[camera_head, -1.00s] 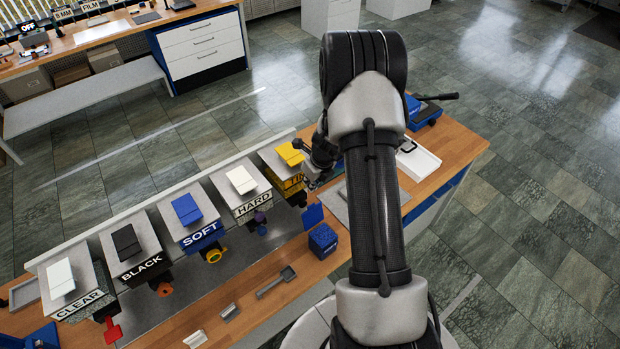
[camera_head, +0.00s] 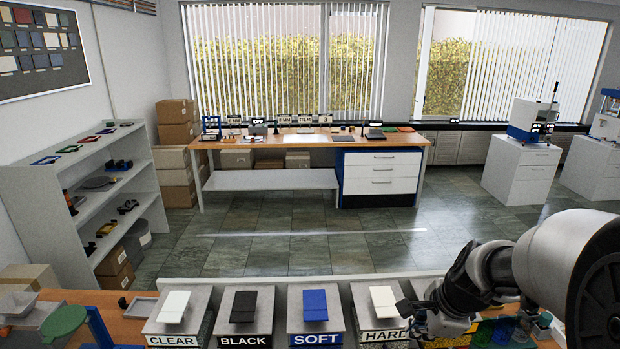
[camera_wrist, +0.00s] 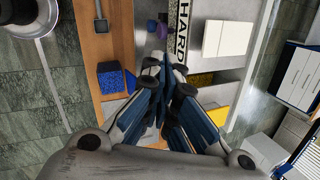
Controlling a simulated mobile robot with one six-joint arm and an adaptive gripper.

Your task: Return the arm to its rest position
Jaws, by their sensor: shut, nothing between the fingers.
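My arm (camera_head: 560,270) reaches in from the right edge of the head view, bent down towards the bench. My gripper (camera_head: 432,318) hangs beside the HARD dispenser (camera_head: 382,300), partly hidden behind my own links. In the wrist view my gripper (camera_wrist: 163,88) points down over the bench, its dark fingers together and nothing held between them. The HARD label (camera_wrist: 182,40) lies just beyond the fingertips there. A blue block (camera_wrist: 113,76) stands on the wood left of the fingers, apart from them.
The CLEAR (camera_head: 176,310), BLACK (camera_head: 246,308) and SOFT (camera_head: 314,305) dispensers stand in a row left of my arm. A shelf unit (camera_head: 100,190) stands at left. A second bench (camera_head: 300,140) is under the windows. The floor (camera_head: 300,240) between is clear.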

